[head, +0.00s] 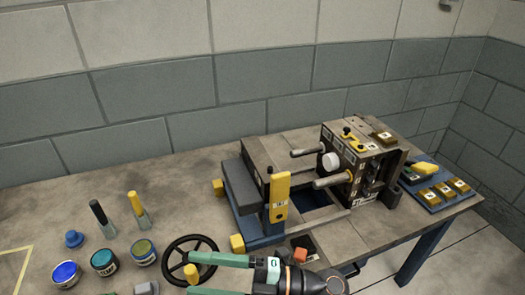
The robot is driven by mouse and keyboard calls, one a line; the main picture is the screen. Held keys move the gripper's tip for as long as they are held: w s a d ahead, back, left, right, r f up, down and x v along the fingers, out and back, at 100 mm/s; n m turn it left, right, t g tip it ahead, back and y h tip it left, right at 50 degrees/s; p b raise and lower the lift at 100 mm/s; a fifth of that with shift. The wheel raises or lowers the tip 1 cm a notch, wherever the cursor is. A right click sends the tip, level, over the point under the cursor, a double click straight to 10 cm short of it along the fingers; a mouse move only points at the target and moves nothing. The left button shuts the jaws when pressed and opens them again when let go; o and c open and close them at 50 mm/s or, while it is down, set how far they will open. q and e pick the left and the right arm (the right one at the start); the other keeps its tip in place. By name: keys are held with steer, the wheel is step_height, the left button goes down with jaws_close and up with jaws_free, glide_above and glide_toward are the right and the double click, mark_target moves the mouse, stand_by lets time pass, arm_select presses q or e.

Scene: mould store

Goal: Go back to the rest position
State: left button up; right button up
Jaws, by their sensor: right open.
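My right gripper (190,275) comes in from the bottom right, with its two green fingers apart and pointing left. It is open, and nothing is clamped between the fingers. The fingers overlap the right part of a black handwheel (168,247). The wheel's yellow knob (191,270) shows between the fingertips; I cannot tell whether they touch it. The lower finger is partly cut off by the frame's bottom edge. My left gripper is not in view.
A machine with a dark block (355,165), rods and a yellow lever (280,195) stands behind my gripper. Blue (66,273), teal (104,262) and olive-topped (144,251) tins stand left of the wheel. A blue tray (425,178) holds brass blocks. The back left bench is clear.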

steer(key=w+d+f+m+t+h+p, duration=0.1)
steer(key=w+d+f+m+t+h, duration=0.3)
steer(key=d+m+t, duration=0.5)
steer(key=w+d+f+m+t+h+p, duration=0.15)
steer(key=w+d+m+t+h, duration=0.35)
steer(key=m, duration=0.6)
steer(key=s+d+f+m+g+h, duration=0.3)
steer(key=s+d+f, duration=0.3)
steer(key=f, duration=0.4)
steer(key=s+d+f+m+g+h, duration=0.3)
steer(key=s+d+f+m+h, duration=0.2)
steer(key=s+f, duration=0.3)
step_height(320, 180, down, 2)
steer(key=shift+s+d+f, duration=0.1)
steer(key=shift+s+d, duration=0.15)
steer(key=shift+d, duration=0.4)
